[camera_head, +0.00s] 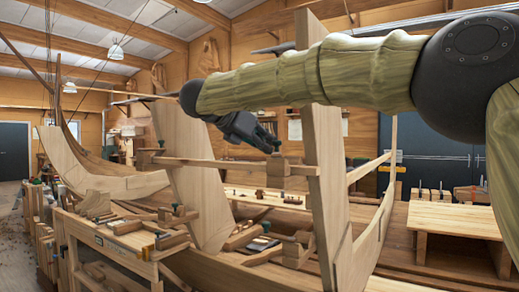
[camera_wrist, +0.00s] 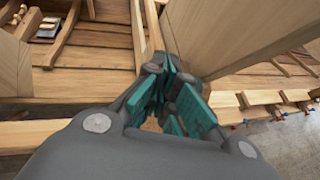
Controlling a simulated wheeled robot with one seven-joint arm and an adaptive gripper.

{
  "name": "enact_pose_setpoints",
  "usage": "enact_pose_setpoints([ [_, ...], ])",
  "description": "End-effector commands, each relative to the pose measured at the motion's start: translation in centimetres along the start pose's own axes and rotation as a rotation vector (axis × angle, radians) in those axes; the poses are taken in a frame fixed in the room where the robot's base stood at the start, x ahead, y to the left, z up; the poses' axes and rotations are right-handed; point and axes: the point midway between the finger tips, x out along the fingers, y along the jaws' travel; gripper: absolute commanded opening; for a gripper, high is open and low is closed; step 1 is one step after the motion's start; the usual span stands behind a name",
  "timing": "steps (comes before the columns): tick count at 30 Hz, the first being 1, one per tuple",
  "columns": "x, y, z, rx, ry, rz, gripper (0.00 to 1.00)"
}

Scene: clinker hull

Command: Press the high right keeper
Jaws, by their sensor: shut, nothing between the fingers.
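My gripper (camera_head: 272,143) is shut and empty in the head view, at the end of my arm, in front of the tall plank frame. A small wooden block (camera_head: 277,168) stands at the cross rail (camera_head: 225,163), just below the fingertips; it may be the high right keeper, but I cannot tell for sure. Contact between fingertips and block cannot be made out. In the wrist view the teal-padded fingers (camera_wrist: 172,72) are together, pointing away over the hull. Narrow wooden pieces show just beyond the tips, partly hidden by the fingers.
A tall upright plank (camera_head: 324,200) stands close right of my gripper; a broad plank face (camera_wrist: 240,30) fills the upper right of the wrist view. Another upright plank (camera_head: 195,185) stands to the left. A workbench (camera_head: 450,217) is at the right.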

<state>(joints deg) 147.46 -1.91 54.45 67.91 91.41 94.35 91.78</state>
Motion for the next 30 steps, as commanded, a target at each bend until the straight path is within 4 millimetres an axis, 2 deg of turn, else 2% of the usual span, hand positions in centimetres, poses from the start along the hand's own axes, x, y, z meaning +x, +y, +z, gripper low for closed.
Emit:
enact_pose_setpoints([
  [30,0.81,-0.53,0.4,0.02,0.0,-0.042,0.0],
])
